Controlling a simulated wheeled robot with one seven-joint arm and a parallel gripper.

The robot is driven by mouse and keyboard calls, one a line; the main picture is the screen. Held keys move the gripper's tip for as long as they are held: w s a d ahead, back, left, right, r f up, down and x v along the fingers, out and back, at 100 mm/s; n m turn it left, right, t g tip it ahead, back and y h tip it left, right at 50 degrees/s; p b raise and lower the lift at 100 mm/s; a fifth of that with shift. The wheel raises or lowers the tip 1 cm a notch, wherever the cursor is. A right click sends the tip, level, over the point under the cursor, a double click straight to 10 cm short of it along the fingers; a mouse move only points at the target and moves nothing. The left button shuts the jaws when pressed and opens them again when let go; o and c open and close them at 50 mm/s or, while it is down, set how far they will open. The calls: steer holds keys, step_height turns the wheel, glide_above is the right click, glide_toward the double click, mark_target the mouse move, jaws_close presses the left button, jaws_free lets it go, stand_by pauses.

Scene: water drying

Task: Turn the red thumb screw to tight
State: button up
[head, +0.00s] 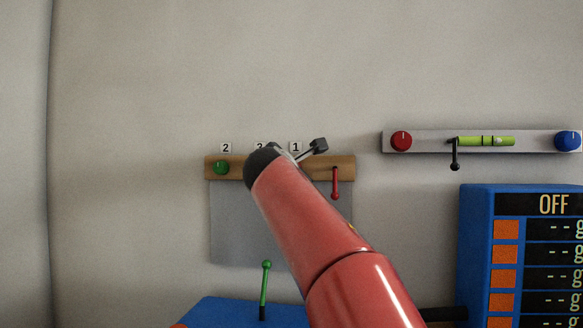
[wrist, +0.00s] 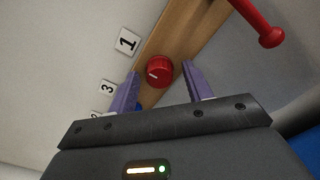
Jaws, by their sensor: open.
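The red thumb screw (wrist: 159,71) is a round red knob with a white mark line, on the wooden rail (wrist: 176,38) near the label 1 (wrist: 127,41) in the wrist view. The mark points toward the lower left of that picture. My gripper (wrist: 160,67) is open, with one purple finger on each side of the knob and a visible gap on both sides. Whether the fingertips reach past the knob's face is unclear.
A red lever (head: 335,182) hangs from the rail's right end, close to my gripper. A green knob (head: 221,167) is at the left end, and a blue part (wrist: 139,106) shows beside one finger. Another red knob (head: 401,141) sits on a separate grey rail (head: 433,143) at right.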

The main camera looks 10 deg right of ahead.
steer(key=c, duration=1)
steer(key=shift+m, duration=0.3)
